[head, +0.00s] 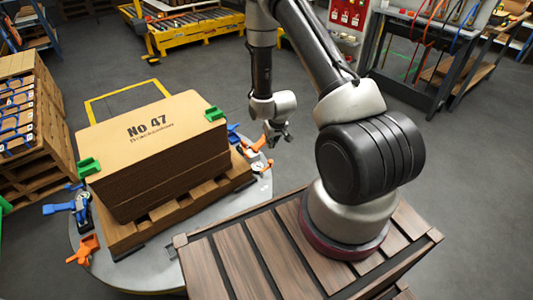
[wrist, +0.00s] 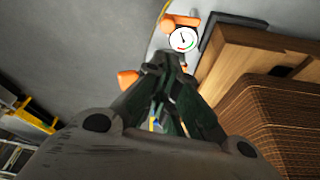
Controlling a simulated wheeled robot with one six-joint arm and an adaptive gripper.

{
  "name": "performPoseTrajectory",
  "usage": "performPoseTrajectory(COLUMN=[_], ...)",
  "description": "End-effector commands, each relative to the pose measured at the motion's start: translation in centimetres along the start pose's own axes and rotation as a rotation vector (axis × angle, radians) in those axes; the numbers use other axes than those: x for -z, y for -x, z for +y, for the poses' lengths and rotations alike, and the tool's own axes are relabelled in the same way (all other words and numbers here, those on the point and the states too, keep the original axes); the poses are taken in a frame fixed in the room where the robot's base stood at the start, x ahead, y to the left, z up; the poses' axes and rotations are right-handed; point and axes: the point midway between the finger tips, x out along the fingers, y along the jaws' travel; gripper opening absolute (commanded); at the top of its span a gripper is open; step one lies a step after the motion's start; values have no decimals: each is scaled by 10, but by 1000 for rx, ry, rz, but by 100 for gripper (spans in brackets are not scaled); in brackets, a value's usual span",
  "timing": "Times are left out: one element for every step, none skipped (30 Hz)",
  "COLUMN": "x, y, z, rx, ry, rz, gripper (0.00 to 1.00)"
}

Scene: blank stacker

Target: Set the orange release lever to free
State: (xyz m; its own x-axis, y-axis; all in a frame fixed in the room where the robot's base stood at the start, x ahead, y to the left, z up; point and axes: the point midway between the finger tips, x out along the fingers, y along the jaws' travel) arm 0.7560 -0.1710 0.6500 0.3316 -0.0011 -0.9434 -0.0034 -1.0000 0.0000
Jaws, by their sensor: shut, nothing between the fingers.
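Orange lever parts (head: 258,146) show beside a small white dial on the right side of the round grey table, in the head view. In the wrist view an orange handle (wrist: 181,21) lies just above the dial (wrist: 183,40), and another orange piece (wrist: 127,78) shows left of the fingers. My gripper (head: 279,138) is shut and empty, pointing down beside these orange parts; in the wrist view its fingertips (wrist: 166,62) are just below the dial. I cannot tell whether they touch anything, nor read the lever's setting. A second orange handle (head: 84,250) is at the table's front left.
A stack of brown blanks (head: 150,150) marked No 47 stands on a wooden pallet (head: 190,210) on the round table (head: 155,275), close to my gripper. Green corner pieces (head: 214,114) and blue clamps (head: 68,207) surround it. Floor right of my arm is clear.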

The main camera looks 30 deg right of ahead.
Motion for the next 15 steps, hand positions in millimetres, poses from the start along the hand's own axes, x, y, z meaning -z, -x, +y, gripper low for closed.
performPoseTrajectory(x=[0,0,0,0,-1,-1,-1,-1,-2,-1,-1,-2,-2,-1,-1], y=[0,-1,-3,-6,-8,-13,-18,-23,-30,-36,-41,-49,-55,-60,-67], z=[0,0,0,0,0,0,0,0,0,0,0,0,0,0,0], rx=[0,0,0,0,0,0,0,0,0,0,0,0,0,0,0], ry=[0,0,0,0,0,0,0,0,0,0,0,0,0,0,0], rz=[0,-1,-1,-2,-2,-3,-3,-3,-3,-3,-3,-3,-3,-3,-2], gripper=[0,0,0,0,0,0,0,0,0,0,0,0,0,0,0])
